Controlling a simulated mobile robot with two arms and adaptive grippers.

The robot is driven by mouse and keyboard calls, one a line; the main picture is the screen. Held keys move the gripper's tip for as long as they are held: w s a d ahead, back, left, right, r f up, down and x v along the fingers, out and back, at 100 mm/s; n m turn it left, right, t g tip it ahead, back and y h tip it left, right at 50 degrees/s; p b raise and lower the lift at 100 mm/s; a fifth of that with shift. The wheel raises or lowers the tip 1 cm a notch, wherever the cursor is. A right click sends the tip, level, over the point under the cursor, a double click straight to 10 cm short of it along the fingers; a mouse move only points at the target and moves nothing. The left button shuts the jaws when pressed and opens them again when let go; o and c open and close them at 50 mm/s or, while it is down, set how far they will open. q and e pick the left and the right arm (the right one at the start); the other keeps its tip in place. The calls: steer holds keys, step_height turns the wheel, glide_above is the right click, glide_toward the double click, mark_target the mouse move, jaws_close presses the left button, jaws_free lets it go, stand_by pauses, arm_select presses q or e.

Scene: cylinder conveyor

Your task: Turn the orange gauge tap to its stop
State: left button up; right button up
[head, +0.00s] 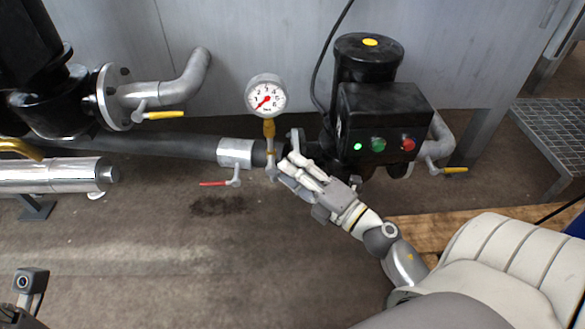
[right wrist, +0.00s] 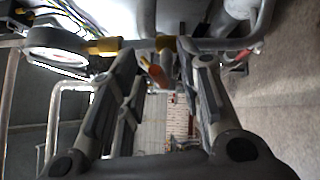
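The round white pressure gauge (head: 266,97) with a red needle stands upright on a brass stem (head: 269,129) above the pipe. My right gripper (head: 287,165) is just below the stem, beside the pipe end, and hides the tap in the head view. In the right wrist view, the orange tap handle (right wrist: 155,73) shows between the two spread fingers (right wrist: 165,65), nearer the left finger. The fingers look open, with gaps beside the handle; I cannot tell whether either touches it. The gauge (right wrist: 57,42) lies at the upper left there. My left gripper does not show.
A black pump motor (head: 368,85) with a button box (head: 385,120) stands right of the gauge. A red lever (head: 214,184) hangs below the pipe. Yellow levers sit at the left (head: 163,115) and right (head: 455,170). The floor in front is clear.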

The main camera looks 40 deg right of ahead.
steer(key=shift+w+a, duration=0.1)
steer(key=shift+w, duration=0.25)
steer(key=shift+c, duration=0.4)
jaws_close()
